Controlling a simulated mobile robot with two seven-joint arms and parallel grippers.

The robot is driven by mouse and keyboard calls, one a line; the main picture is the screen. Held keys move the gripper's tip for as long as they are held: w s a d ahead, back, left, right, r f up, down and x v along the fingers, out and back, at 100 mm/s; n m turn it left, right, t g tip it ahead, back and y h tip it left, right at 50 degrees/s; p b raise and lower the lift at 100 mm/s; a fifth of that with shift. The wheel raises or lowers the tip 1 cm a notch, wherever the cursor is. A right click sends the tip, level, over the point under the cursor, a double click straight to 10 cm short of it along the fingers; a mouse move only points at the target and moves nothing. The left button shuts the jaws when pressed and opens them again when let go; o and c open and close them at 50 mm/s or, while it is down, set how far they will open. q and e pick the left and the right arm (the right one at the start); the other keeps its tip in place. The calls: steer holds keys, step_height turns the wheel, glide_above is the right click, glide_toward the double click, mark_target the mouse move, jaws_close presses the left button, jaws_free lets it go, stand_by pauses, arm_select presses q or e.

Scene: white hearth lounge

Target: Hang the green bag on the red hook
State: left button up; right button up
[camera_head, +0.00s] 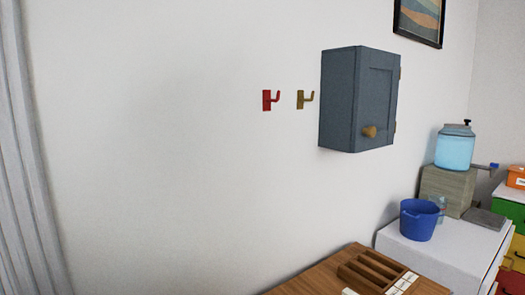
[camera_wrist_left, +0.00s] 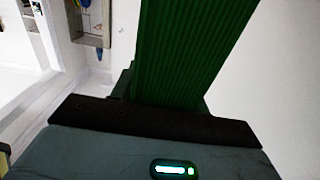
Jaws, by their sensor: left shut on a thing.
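The red hook (camera_head: 270,100) is fixed to the white wall in the head view, left of a brown-gold hook (camera_head: 305,99). It is empty. The green bag (camera_wrist_left: 190,50) shows in the left wrist view only as a ribbed green band running up out of the frame; the rest of it is out of view. My left gripper (camera_wrist_left: 158,116) is shut on this green part. Its fingertips are mostly hidden behind the dark gripper body. Neither gripper shows in the head view, and my right gripper is in no view.
A blue-grey wall cabinet (camera_head: 355,100) juts out right of the hooks. Below right stand a wooden table (camera_head: 320,286) with a wooden rack, and a white cabinet top (camera_head: 450,258) with a blue bucket (camera_head: 419,220). The wall left of the hooks is bare up to a curtain (camera_head: 25,180).

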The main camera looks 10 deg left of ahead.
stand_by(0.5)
arm_select(q)
steer(key=a+f+n+t+y, duration=0.2)
steer(key=a+n+t+y, duration=0.2)
steer(key=a+n+y, duration=0.4)
steer(key=a+y, duration=0.2)
steer(key=y, duration=0.2)
steer(key=shift+f+t, duration=0.3)
steer(key=shift+f, duration=0.05)
steer(key=shift+s, duration=0.1)
